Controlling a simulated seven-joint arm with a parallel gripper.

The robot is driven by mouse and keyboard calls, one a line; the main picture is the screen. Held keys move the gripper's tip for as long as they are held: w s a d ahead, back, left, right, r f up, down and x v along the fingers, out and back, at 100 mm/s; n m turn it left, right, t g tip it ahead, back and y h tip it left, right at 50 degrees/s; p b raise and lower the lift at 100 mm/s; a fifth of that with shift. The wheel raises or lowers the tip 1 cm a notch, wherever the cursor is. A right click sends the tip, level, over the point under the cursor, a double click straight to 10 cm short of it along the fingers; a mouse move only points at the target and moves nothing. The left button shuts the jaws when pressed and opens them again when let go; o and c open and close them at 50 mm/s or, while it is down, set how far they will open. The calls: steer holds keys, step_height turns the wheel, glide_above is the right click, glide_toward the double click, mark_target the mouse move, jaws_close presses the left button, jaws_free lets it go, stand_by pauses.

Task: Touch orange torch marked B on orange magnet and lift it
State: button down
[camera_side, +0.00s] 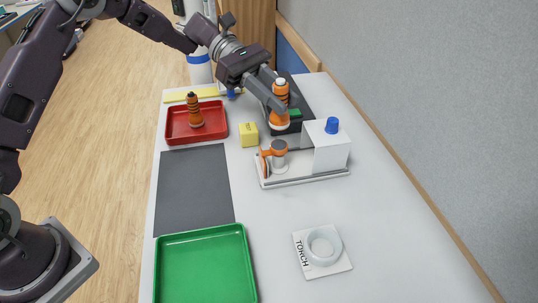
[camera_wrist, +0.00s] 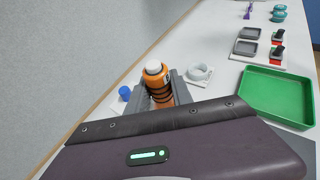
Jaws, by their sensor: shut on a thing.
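My gripper (camera_side: 271,98) is shut on an orange torch (camera_side: 280,119) with dark bands and a white cap. The torch is upright or nearly so, in front of the black tray. I cannot tell whether its base touches anything. In the wrist view the same torch (camera_wrist: 154,76) sits between the grey fingers (camera_wrist: 162,92). No letter B can be read on it. An orange part, which looks like the magnet (camera_side: 273,148), stands on a white base, nearer the camera than the held torch and apart from it. A second orange torch (camera_side: 195,117) with a dark top stands in the red tray.
The red tray (camera_side: 176,134) is at left, with a yellow block (camera_side: 249,134) beside it. A white box (camera_side: 331,153) with a blue knob (camera_side: 332,125) stands right of the magnet. A ring on a plate marked TORCH (camera_side: 340,264) and a green tray (camera_side: 204,271) are in front. Right-hand table is clear.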

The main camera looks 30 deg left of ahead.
mark_target(280, 79)
steer(key=shift+r, duration=1.8)
